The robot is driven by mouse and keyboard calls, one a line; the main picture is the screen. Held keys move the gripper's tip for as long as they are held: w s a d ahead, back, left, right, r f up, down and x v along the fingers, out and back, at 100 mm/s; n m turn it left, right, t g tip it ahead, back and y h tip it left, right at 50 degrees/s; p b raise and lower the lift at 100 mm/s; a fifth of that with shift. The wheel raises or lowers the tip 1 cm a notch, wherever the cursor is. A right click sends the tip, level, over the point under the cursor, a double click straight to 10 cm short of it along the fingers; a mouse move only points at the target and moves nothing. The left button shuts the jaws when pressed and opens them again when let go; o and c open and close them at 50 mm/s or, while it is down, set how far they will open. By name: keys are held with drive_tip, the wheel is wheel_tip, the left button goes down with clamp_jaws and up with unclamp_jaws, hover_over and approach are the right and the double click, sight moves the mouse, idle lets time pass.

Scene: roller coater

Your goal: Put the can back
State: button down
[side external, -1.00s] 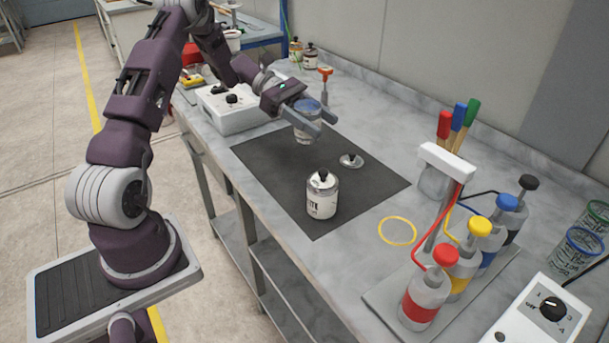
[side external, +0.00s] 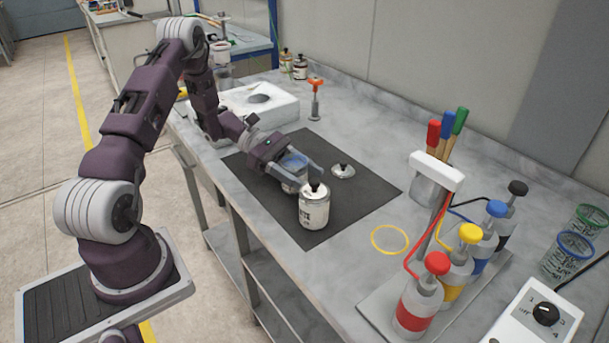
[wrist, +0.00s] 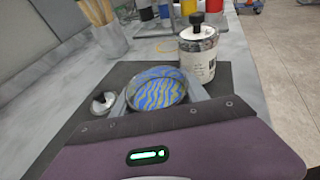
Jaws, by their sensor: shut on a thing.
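My gripper (side external: 306,180) is low over the dark mat (side external: 350,205), shut on an open can (side external: 293,172). In the wrist view this open can (wrist: 157,92) sits between my fingers, upright, with swirled blue and yellow contents. My fingers hide much of its side; I cannot tell if its base touches the mat. A closed white can (side external: 313,212) with a black-knobbed lid stands on the mat just in front of my fingertips; it also shows in the wrist view (wrist: 198,55). A loose lid (side external: 343,171) lies on the mat to the right of the held can.
A yellow ring (side external: 390,240) marks the bench right of the mat. Beyond it stands a rack of colored pump bottles (side external: 418,305). A brush pot (side external: 428,185) is behind. A white device (side external: 262,105) and an orange-topped tool (side external: 315,100) are at the back.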

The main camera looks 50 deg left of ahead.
drive_tip(key=shift+f, duration=0.1)
drive_tip(key=c, duration=0.6)
unclamp_jaws()
